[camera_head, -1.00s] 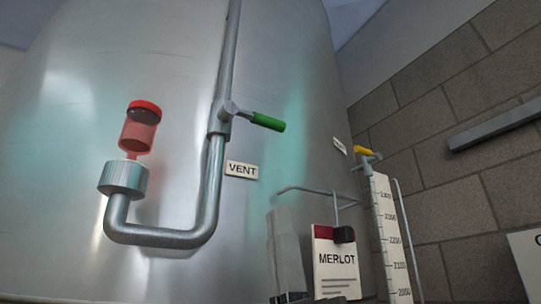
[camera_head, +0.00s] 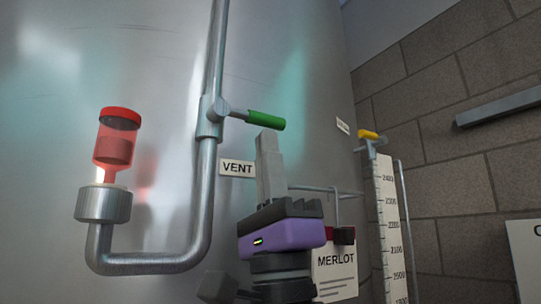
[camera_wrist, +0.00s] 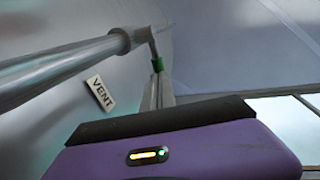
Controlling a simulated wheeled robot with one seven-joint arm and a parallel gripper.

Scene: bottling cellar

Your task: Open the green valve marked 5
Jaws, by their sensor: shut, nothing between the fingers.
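A valve with a green lever handle (camera_head: 265,121) sits on the vertical steel pipe against the tank. The handle points right and slightly down, across the pipe's line. The tag beside it reads VENT (camera_head: 237,168); I see no mark 5. My gripper (camera_head: 267,136) is shut and empty, fingers pointing up, its tips just below the handle in the head view. I cannot tell whether they touch. In the wrist view the green handle (camera_wrist: 157,65) shows beyond the fingertips (camera_wrist: 158,82), which cover part of it.
A red-capped glass (camera_head: 117,142) stands on the pipe's bent lower end at left. Right of my gripper are a MERLOT card (camera_head: 336,275), a level gauge (camera_head: 389,220) with a yellow-handled valve (camera_head: 368,135), and a brick wall (camera_head: 440,160).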

